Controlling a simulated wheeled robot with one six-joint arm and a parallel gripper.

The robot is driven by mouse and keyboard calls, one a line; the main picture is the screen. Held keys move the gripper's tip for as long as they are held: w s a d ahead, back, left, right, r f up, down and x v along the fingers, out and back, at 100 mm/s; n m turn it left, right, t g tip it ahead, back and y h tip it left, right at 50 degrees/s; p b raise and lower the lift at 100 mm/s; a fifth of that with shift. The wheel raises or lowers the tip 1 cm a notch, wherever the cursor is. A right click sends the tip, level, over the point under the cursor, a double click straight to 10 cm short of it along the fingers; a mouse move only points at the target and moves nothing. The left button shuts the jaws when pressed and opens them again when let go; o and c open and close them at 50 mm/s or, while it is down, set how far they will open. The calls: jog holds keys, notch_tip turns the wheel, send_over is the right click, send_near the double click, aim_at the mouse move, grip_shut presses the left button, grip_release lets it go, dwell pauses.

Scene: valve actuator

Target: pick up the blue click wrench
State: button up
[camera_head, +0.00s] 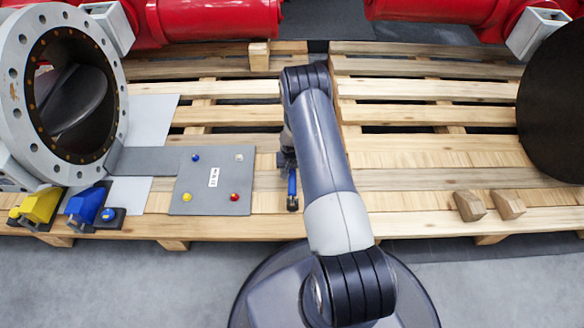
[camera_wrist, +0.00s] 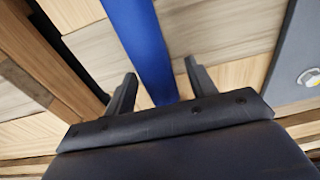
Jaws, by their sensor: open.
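The blue click wrench (camera_head: 292,184) lies on the wooden pallet, just right of the grey plate, its blue handle pointing toward the front edge with a dark end. Its upper part is hidden by my gripper and arm. In the wrist view its blue handle (camera_wrist: 140,42) runs from the top edge down between my two dark fingers. My gripper (camera_wrist: 160,70) is open, with one finger on each side of the handle. A gap shows on both sides, and I cannot tell how far above the handle the fingers are. In the head view my gripper (camera_head: 287,160) is partly hidden by my arm.
A grey plate (camera_head: 213,187) with coloured knobs lies just left of the wrench. A large flanged valve (camera_head: 112,75), a yellow tool (camera_head: 38,207) and a blue tool (camera_head: 84,206) stand farther left. Two wooden blocks (camera_head: 468,206) and a dark disc (camera_head: 553,105) are at right. Pallet slats between are clear.

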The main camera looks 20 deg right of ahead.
grip_shut()
jog(key=shift+r, duration=0.1)
dwell(0.4)
